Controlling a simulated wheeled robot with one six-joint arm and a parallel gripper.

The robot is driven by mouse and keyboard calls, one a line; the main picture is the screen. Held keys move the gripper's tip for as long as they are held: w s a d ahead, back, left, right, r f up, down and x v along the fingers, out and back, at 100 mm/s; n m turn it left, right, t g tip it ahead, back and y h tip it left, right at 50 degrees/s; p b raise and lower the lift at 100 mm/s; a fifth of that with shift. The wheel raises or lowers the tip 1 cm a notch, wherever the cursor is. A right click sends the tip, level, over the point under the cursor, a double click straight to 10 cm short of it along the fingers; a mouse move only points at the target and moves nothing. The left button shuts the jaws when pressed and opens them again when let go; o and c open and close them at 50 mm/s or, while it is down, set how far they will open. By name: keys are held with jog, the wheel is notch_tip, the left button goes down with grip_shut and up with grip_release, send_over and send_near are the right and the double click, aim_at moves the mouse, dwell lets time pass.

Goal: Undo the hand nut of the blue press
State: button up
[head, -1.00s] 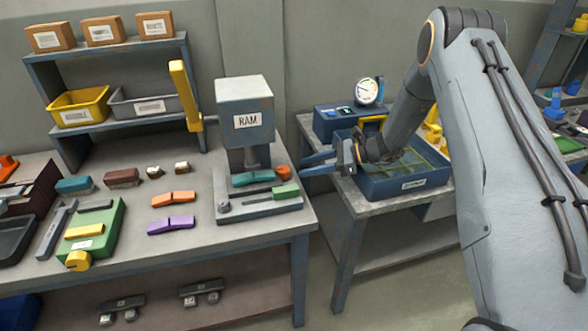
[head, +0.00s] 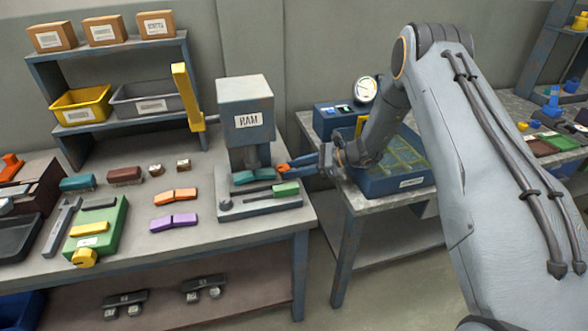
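The blue-grey press (head: 246,98), labelled RAM, stands on the left bench with a yellow lever (head: 187,98) at its left. An orange knob (head: 283,169), which looks like the hand nut, sits at the right of its base, partly hidden. My gripper (head: 298,165) reaches in from the right, with its fingertips at the orange knob. I cannot tell whether the fingers touch it or are closed on it. A teal piece (head: 253,176) lies under the ram, and a green block (head: 286,189) sits at the front right of the base.
A blue bin (head: 400,184) on the right table lies beneath my arm, near a gauge (head: 366,89). Orange (head: 175,195) and purple (head: 173,222) pieces lie left of the press. A green fixture with a yellow knob (head: 84,257) stands farther left.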

jog(key=shift+w+f+b, duration=0.1)
jog(key=shift+b, duration=0.45)
jog(key=n+g+b, duration=0.1)
jog(key=b, duration=0.1)
jog(key=n+g+b, duration=0.1)
jog(key=b, duration=0.1)
jog(key=shift+w+f+b, duration=0.2)
jog(key=shift+w+b, duration=0.1)
jog(key=shift+w, duration=0.05)
jog(key=n+g+b, duration=0.1)
jog(key=g+b, duration=0.1)
jog(key=b, duration=0.1)
jog(key=w+n+g+b, duration=0.1)
jog(key=n+b, duration=0.1)
jog(key=b, duration=0.2)
jog(key=shift+a+g+h, duration=0.15)
jog(key=shift+g+h, duration=0.25)
jog(key=n+g+b, duration=0.1)
jog(key=b, duration=0.2)
jog(key=n+g+h+b, duration=0.1)
jog(key=b, duration=0.2)
jog(key=shift+w+a+n+g+b, duration=0.15)
jog(key=shift+w+n+g+b, duration=0.15)
jog(key=shift+g, duration=0.1)
jog(key=shift+a+r+n+g+h+b, duration=0.15)
jog(key=shift+n+g+h+b, duration=0.3)
jog(key=shift+b, duration=0.6)
jog(key=shift+w+r+n+g+b, duration=0.15)
jog(key=shift+n+g+b, duration=0.1)
jog(key=shift+b, duration=0.2)
